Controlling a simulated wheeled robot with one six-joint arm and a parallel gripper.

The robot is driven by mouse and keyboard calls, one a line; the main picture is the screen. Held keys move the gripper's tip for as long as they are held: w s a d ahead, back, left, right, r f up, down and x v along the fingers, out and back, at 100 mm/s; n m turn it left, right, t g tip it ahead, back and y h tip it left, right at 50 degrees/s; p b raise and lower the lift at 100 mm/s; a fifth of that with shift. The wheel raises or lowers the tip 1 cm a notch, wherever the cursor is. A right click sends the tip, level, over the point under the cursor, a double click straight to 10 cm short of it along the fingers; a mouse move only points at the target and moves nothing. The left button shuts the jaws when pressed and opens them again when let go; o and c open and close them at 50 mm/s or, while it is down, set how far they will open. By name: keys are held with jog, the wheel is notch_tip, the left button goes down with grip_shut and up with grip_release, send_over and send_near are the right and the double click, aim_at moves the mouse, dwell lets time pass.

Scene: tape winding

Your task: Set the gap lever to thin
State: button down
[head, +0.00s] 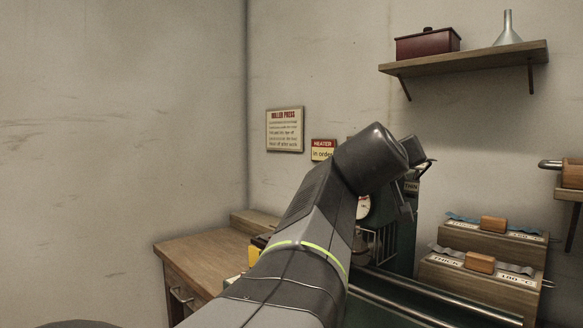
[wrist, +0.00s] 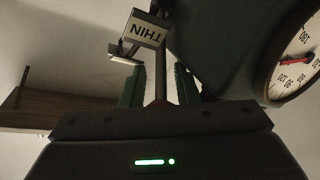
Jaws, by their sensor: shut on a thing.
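The roller press (head: 402,238) is a green machine behind my arm in the head view. Its THIN plate (head: 411,187) shows just right of my arm, and in the wrist view the THIN plate (wrist: 146,28) appears upside down, just beyond the fingertips. My gripper (wrist: 159,72) has its green fingers on either side of the gap lever (wrist: 160,88), a slim upright bar, and is shut on it. The lever's far end runs up close to the THIN plate. In the head view my arm hides most of the press, and I cannot make out the lever there.
A round dial (wrist: 296,62) with a red needle sits right of the fingers. A wooden bench (head: 195,262) stands left. Stepped wooden blocks (head: 480,283) with strips stand right, one marked THICK. A shelf (head: 470,60) holds a red box and a funnel. Metal rails (head: 410,300) run in front.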

jog(key=shift+f, duration=0.1)
jog(key=c, duration=1.5)
grip_release()
jog(key=o, duration=0.4)
jog(key=shift+d, duration=0.2)
jog(key=shift+c, duration=0.2)
jog(key=shift+f, duration=0.1)
jog(key=shift+s+a, duration=0.1)
